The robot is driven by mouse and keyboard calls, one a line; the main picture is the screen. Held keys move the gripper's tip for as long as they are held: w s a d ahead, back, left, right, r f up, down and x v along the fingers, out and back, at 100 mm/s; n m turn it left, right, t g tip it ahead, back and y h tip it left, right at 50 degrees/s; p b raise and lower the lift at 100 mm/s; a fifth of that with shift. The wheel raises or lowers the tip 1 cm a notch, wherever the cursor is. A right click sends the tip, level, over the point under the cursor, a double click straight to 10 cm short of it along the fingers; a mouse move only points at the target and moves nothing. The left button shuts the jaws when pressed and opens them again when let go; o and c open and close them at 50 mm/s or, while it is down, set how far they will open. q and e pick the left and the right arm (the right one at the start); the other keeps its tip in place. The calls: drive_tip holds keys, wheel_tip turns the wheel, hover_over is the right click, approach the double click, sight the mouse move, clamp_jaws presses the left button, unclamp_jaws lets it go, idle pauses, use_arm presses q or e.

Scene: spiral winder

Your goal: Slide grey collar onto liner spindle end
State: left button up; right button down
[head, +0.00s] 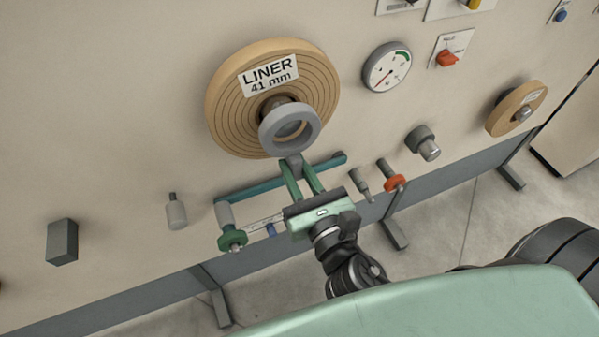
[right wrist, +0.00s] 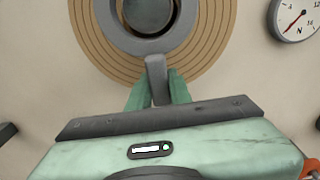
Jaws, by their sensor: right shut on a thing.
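The grey collar (head: 267,134) is a thick ring with a short tab at its lower side. My right gripper (head: 298,168) is shut on that tab and holds the collar up in front of the liner roll (head: 228,105), a tan disc labelled LINER 41 mm. The dark liner spindle end (head: 279,103) shows behind the collar's upper edge in the head view. In the right wrist view the collar (right wrist: 126,38) surrounds the spindle end (right wrist: 149,12) in the picture. My left gripper is not in view.
A gauge (head: 387,67), a red switch (head: 447,58) and a smaller tan roll (head: 516,108) are on the panel to the right. A blue-green bar (head: 262,189), a green knob (head: 231,238) and an orange-red knob (head: 394,183) sit close around my right gripper.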

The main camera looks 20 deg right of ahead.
sight(288, 155)
drive_tip(key=shift+w+r, duration=0.15)
drive_tip(key=shift+w, duration=0.85)
drive_tip(key=shift+w+a+p, duration=0.1)
drive_tip(key=shift+w+p, duration=0.25)
drive_tip(key=shift+w, duration=0.35)
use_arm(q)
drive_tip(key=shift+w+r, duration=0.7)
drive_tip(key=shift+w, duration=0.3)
use_arm(e)
drive_tip(key=shift+w+f, duration=0.2)
drive_tip(key=shift+w, duration=0.45)
drive_tip(key=c, duration=1.2)
unclamp_jaws()
